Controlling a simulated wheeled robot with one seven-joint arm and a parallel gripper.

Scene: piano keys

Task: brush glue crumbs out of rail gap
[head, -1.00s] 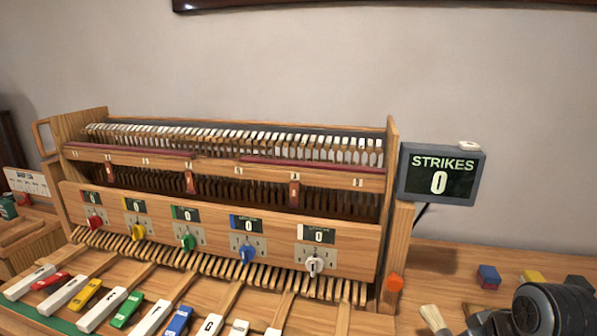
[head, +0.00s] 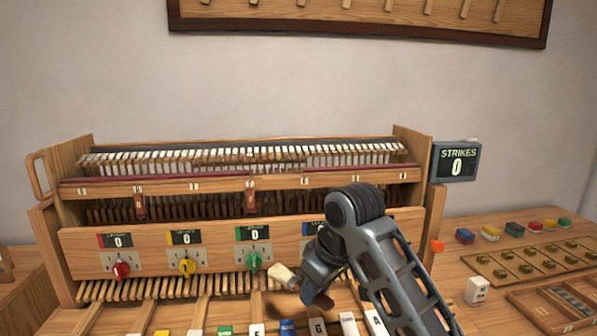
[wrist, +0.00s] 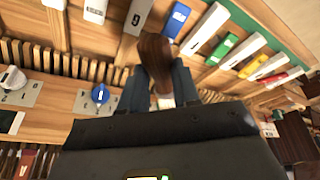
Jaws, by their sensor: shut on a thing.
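My gripper (head: 312,290) is shut on a brush in front of the lower panel of the wooden key model. The brush's pale bristles (head: 282,272) point up and left, near the green knob (head: 254,261). In the wrist view a brown wooden part of the brush (wrist: 155,52) stands out beyond the dark fingers (wrist: 158,92). A row of narrow wooden slats (head: 180,288) runs under the panel, with dark gaps between them. I cannot make out which gap is the rail gap, and no glue crumbs are discernible. My arm hides the right part of the panel.
Lettered keys and coloured keys lie along the front, including a blue one (wrist: 176,20). A blue knob (wrist: 100,95) sits close to the fingers. The STRIKES display (head: 457,163) reads 0. Coloured blocks (head: 513,229) and a tray (head: 550,262) occupy the right bench.

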